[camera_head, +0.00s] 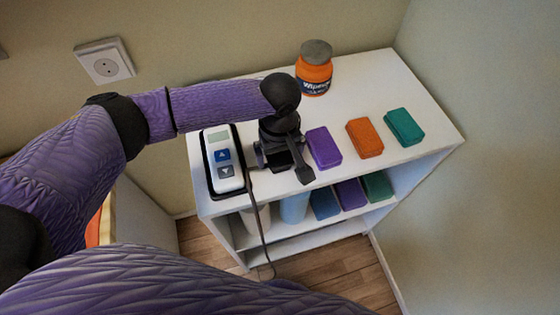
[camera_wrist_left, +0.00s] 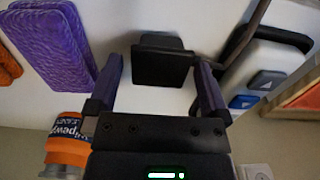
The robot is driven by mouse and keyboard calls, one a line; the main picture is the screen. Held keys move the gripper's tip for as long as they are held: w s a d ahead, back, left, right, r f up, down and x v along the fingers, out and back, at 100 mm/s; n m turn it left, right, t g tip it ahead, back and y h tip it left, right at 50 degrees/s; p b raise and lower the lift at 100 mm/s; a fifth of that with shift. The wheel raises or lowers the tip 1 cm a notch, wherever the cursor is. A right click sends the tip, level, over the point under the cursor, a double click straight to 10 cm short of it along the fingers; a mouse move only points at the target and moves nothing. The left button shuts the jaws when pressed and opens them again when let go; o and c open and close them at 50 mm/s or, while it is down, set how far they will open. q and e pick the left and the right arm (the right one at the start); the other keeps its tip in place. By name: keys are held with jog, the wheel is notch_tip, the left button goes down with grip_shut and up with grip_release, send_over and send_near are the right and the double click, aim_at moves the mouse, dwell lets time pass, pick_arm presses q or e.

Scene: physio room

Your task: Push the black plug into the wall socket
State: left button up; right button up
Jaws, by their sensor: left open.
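The black plug (camera_wrist_left: 163,62) shows in the wrist view as a dark block between the two fingers of my left gripper (camera_wrist_left: 157,88). The fingers stand apart, with gaps on both sides of the block. In the head view my left gripper (camera_head: 284,166) is open, low over the white shelf top; I cannot clearly tell the plug from the dark fingers there. The wall socket (camera_head: 105,62) is a white square plate on the wall at the upper left, well away from the gripper. It partly shows in the wrist view (camera_wrist_left: 256,172). My right gripper is out of view.
A white handheld control unit (camera_head: 223,160) with a dark cable (camera_head: 258,220) stands left of the gripper on the shelf unit (camera_head: 375,82). Purple (camera_head: 324,147), orange (camera_head: 364,138) and green (camera_head: 403,127) blocks lie to the right. An orange wipes tub (camera_head: 314,70) stands behind.

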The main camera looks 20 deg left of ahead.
aim_at(280, 157)
pick_arm(q)
jog(key=shift+f, duration=0.7)
jog(key=shift+r, duration=0.1)
jog(key=c, duration=1)
notch_tip(280, 157, up, 9)
jog(key=p, duration=0.3)
jog(key=shift+p, duration=0.35)
jog(key=shift+c, duration=0.2)
jog(key=shift+r, duration=0.55)
